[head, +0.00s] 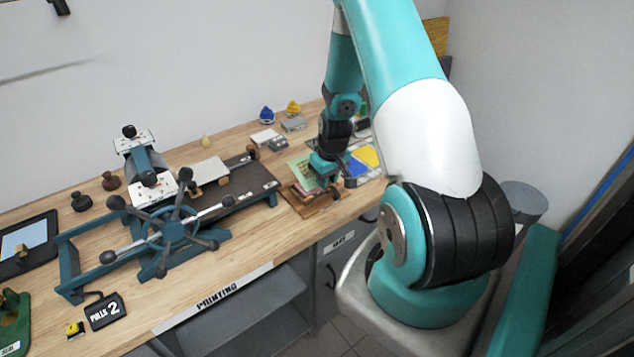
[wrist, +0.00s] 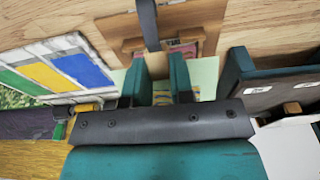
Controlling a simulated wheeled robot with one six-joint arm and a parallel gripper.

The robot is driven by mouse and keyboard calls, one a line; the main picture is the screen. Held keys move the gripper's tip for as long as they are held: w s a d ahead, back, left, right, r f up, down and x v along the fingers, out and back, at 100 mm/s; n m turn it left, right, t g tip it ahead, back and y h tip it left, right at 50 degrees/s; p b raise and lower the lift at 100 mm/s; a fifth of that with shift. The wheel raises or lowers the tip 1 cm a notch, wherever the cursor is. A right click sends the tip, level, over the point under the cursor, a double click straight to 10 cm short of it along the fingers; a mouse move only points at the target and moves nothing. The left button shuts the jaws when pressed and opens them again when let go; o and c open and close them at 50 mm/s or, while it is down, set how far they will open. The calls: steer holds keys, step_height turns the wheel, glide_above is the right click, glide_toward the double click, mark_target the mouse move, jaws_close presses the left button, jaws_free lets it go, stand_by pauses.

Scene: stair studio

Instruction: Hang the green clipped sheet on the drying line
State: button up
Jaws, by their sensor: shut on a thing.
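The pale green sheet (head: 300,171) lies at a wooden holder (head: 308,203) near the bench's front edge. In the wrist view the sheet (wrist: 208,72) shows beside and behind the fingers, with a yellow and blue print between them. My gripper (head: 327,178) is low over the sheet, fingers pointing down. In the wrist view its two teal fingers (wrist: 160,75) are a little apart, shut on the clipped sheet; the clip itself is hard to make out. A thin grey streak (head: 45,73) crosses the wall at upper left; I cannot tell whether it is the drying line.
A teal press with a spoked wheel (head: 172,228) and dark bed (head: 235,188) stands left of my gripper. Small blocks (head: 293,123) lie behind it.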

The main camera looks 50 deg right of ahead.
steer(key=shift+r+p, duration=1.1)
steer(key=shift+r, duration=0.7)
steer(key=s+a+r+p, duration=0.1)
steer(key=s+a+r, duration=0.1)
steer(key=s, duration=0.7)
steer(key=shift+s+a+r, duration=0.15)
steer(key=shift+s+r, duration=0.25)
steer(key=shift+r, duration=0.05)
steer(key=shift+f, duration=0.1)
